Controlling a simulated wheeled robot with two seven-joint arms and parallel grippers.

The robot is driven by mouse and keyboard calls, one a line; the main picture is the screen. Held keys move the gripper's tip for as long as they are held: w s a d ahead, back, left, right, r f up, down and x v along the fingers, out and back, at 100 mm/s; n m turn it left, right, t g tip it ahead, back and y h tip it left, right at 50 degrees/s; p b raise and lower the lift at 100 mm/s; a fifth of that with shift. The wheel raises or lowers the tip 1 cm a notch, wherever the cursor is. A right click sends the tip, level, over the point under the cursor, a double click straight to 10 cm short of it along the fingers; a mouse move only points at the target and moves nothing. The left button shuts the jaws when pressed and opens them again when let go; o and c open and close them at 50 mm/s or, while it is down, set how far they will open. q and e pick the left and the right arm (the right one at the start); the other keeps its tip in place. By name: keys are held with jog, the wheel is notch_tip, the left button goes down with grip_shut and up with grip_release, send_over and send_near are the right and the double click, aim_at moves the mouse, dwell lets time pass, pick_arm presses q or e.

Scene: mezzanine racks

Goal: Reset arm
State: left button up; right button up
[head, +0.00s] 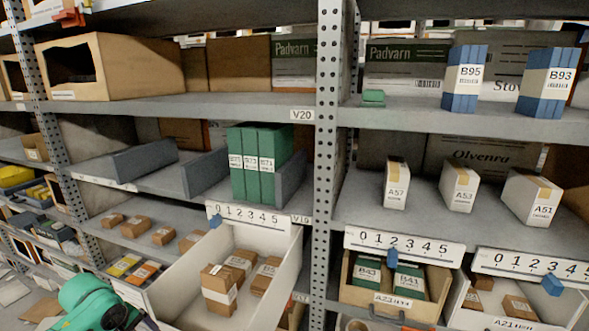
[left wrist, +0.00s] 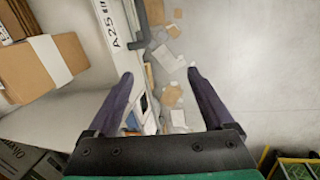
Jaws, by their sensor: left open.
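My left gripper (left wrist: 160,73) shows in the left wrist view with its two dark fingers spread apart and nothing between them. Beyond the fingers are a shelf edge labelled A25 and scattered papers and cardboard pieces on the floor. In the head view my green left arm comes in at the lower left corner, in front of the lower shelves; its fingers cannot be made out there. My right arm and gripper are in neither view.
A white bin (head: 169,296) holding several brown boxes juts out near my left arm. Perforated rack uprights (head: 326,150) stand between the bays. In the left wrist view a cardboard box (left wrist: 42,66) lies left of the fingers; bare floor (left wrist: 255,70) is at right.

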pick_arm(q)
jog(key=s+a+f+m+t+b, duration=0.1)
jog(key=a+f+m, duration=0.1)
jog(key=f, duration=0.8)
jog(key=s+a+f+m, duration=0.1)
jog(key=s+a+f, duration=0.15)
jog(key=f, duration=0.75)
jog(key=s+f+m+y, duration=0.1)
jog(key=s+f+m, duration=0.1)
jog(key=s+f, duration=0.3)
jog(key=s+f+m+y, duration=0.1)
jog(key=s+f+m, duration=0.15)
jog(key=f, duration=0.55)
jog(key=s+d+f+m, duration=0.2)
jog(key=s+d+f, duration=0.2)
jog(key=s, duration=0.4)
jog(key=s+d+f+m+g+b, duration=0.1)
jog(key=s+d+f+m, duration=0.2)
jog(key=s, duration=0.5)
jog(key=s+d+f+m+g, duration=0.1)
jog(key=s+d+f+m, duration=0.2)
jog(key=s+d+f, duration=0.3)
jog(key=shift+s+d+h+b, duration=0.4)
jog(key=shift+s+d, duration=0.1)
jog(key=shift+s, duration=0.75)
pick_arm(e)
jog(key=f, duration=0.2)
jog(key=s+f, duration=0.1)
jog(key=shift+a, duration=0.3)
